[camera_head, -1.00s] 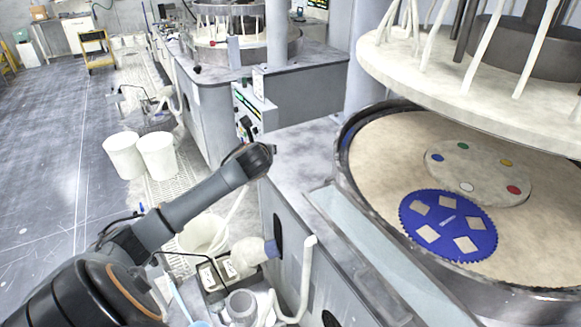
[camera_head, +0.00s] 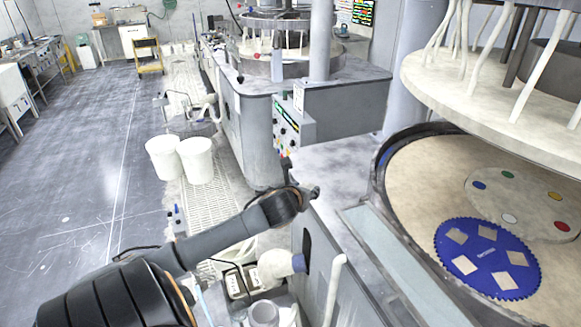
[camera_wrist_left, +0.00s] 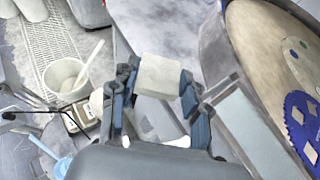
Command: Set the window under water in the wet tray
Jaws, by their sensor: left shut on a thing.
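My left gripper (camera_head: 312,192) reaches in from the lower left and hangs beside the near machine's cabinet. In the left wrist view my left gripper (camera_wrist_left: 160,88) is shut on a pale, squarish piece, the window (camera_wrist_left: 160,75), held between its two fingers. The window cannot be made out in the head view. I cannot identify the wet tray or any water surface with certainty. My right gripper is in neither view.
A blue toothed carrier (camera_head: 487,258) with several pale squares lies on the round platen (camera_head: 420,185). Two white buckets (camera_head: 197,160) stand on the floor.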

